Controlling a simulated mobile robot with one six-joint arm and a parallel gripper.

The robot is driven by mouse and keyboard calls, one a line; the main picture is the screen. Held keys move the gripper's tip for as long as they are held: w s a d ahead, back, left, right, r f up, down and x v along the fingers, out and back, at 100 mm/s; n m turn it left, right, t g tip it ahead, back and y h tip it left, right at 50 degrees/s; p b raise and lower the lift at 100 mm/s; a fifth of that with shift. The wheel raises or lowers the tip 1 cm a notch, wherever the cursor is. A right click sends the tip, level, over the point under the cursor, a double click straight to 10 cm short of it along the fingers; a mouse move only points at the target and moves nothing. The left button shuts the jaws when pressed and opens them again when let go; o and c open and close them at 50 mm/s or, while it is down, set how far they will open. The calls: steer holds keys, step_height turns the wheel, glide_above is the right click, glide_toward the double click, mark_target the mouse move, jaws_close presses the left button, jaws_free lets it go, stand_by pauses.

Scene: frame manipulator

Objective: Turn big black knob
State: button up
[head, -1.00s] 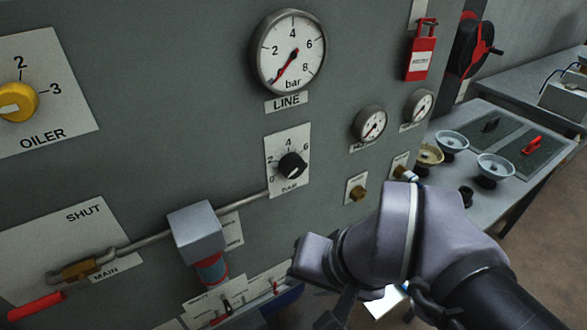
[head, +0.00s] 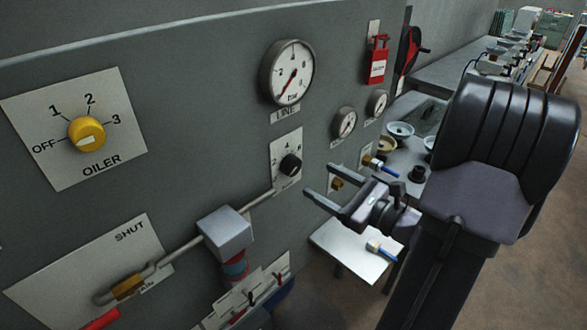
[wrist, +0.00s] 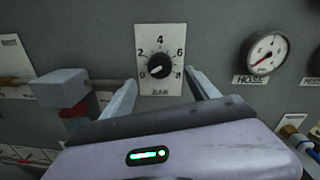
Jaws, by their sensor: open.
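The big black knob (head: 291,164) sits on a white scale plate on the grey panel, below the LINE gauge. In the wrist view the knob (wrist: 160,66) is near the top middle, on a plate marked 0 to 8 and BAR, with its white pointer line toward 0. My gripper (head: 318,186) is open and empty, in front of the panel and to the lower right of the knob. In the wrist view its two fingers (wrist: 162,90) point toward the panel on either side below the knob, apart from it.
The LINE gauge (head: 290,73) is above the knob. A grey block on a pipe (head: 225,232) stands out at lower left. A yellow OILER knob (head: 86,134) is at left. Small gauges (head: 344,122) and brass fittings (head: 337,184) are to the right.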

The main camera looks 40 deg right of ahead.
mark_target(295, 166)
steer(key=w, duration=0.5)
steer(key=w+a, duration=0.1)
steer(key=w, duration=0.2)
steer(key=shift+w, duration=0.1)
steer(key=c, duration=1.4)
steer(key=shift+o, duration=0.2)
